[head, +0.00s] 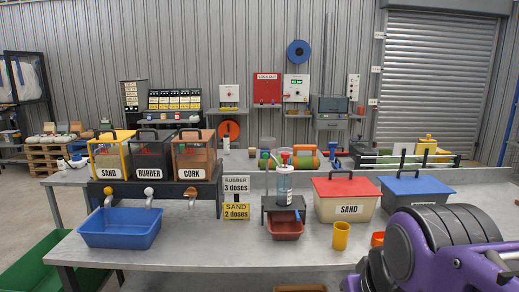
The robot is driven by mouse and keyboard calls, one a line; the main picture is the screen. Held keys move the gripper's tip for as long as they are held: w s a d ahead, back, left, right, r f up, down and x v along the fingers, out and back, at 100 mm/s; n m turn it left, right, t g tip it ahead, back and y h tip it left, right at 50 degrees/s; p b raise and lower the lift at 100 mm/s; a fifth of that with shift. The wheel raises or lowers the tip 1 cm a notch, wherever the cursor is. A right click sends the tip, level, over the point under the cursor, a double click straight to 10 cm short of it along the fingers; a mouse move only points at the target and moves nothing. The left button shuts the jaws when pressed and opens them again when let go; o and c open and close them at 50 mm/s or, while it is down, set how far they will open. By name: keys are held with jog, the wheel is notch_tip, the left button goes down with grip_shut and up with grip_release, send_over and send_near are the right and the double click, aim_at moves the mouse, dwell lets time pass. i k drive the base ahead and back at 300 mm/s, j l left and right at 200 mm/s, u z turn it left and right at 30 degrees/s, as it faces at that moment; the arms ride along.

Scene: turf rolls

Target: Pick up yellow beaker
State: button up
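The yellow beaker (341,236) stands upright near the front of the grey table, in front of the red-lidded SAND bin. Nothing touches it from above. My purple and black arm fills the lower right corner, to the right of the beaker and apart from it in the picture. The fingers of my gripper do not show in this view.
An orange cup (377,239) stands right of the beaker, partly hidden by my arm. The SAND bin (345,208) is behind it. A clear dispenser on a stand (284,190) with a reddish tray (285,230) is to the left. A blue tray (120,232) sits far left. The table (215,250) is bare at front centre.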

aim_at(342, 230)
jog(key=i+l+u, duration=0.15)
jog(key=l, duration=0.2)
jog(key=i+l+u, duration=0.15)
jog(key=l, duration=0.25)
jog(key=i+l+u, duration=0.1)
jog(key=l, duration=0.35)
jog(key=i+l+u, duration=0.15)
jog(key=l, duration=0.25)
jog(key=l+u, duration=0.2)
jog(key=l, duration=0.4)
jog(key=k+l+u, duration=0.2)
jog(key=l, duration=0.4)
jog(key=i+j+z, duration=0.2)
jog(key=i+j, duration=0.15)
jog(key=j, duration=0.25)
